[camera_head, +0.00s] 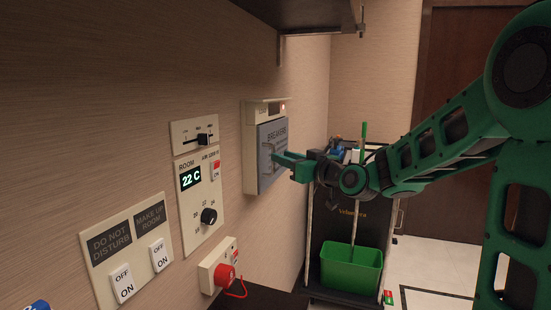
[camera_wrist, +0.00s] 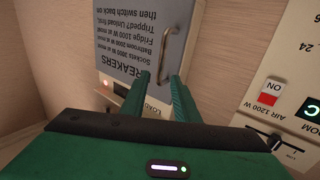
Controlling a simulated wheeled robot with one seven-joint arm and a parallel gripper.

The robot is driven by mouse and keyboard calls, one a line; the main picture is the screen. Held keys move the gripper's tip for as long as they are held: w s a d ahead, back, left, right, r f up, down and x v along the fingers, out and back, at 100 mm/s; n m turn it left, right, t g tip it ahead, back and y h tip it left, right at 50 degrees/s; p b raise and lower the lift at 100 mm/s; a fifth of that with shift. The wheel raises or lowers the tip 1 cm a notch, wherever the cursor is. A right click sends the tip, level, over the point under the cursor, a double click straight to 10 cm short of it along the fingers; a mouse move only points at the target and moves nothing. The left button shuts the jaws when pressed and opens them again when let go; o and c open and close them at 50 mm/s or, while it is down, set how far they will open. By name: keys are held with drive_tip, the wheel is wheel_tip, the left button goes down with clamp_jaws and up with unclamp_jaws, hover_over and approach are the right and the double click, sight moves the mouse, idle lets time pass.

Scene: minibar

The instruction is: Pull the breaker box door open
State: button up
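The breaker box (camera_head: 250,150) is a cream case on the left wall. Its grey door (camera_head: 272,135), lettered "BREAKERS", looks closed. In the wrist view the door (camera_wrist: 125,40) appears upside down, with a metal bar handle (camera_wrist: 168,45) near its right edge. My green gripper (camera_head: 278,157) is at the front of the door. In the wrist view its two fingers (camera_wrist: 160,82) are apart, with one end of the handle showing between them. I cannot tell whether either finger touches the handle. In the head view my gripper partly hides the handle.
The thermostat panel (camera_head: 198,190), the switch plate (camera_head: 125,250) and a red-knobbed socket box (camera_head: 218,265) are on the wall left of the box. A shelf (camera_head: 300,12) juts out above. A cart with a green bucket (camera_head: 350,268) stands behind my gripper.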

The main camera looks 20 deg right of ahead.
drive_tip(key=shift+x, duration=2.2)
clamp_jaws()
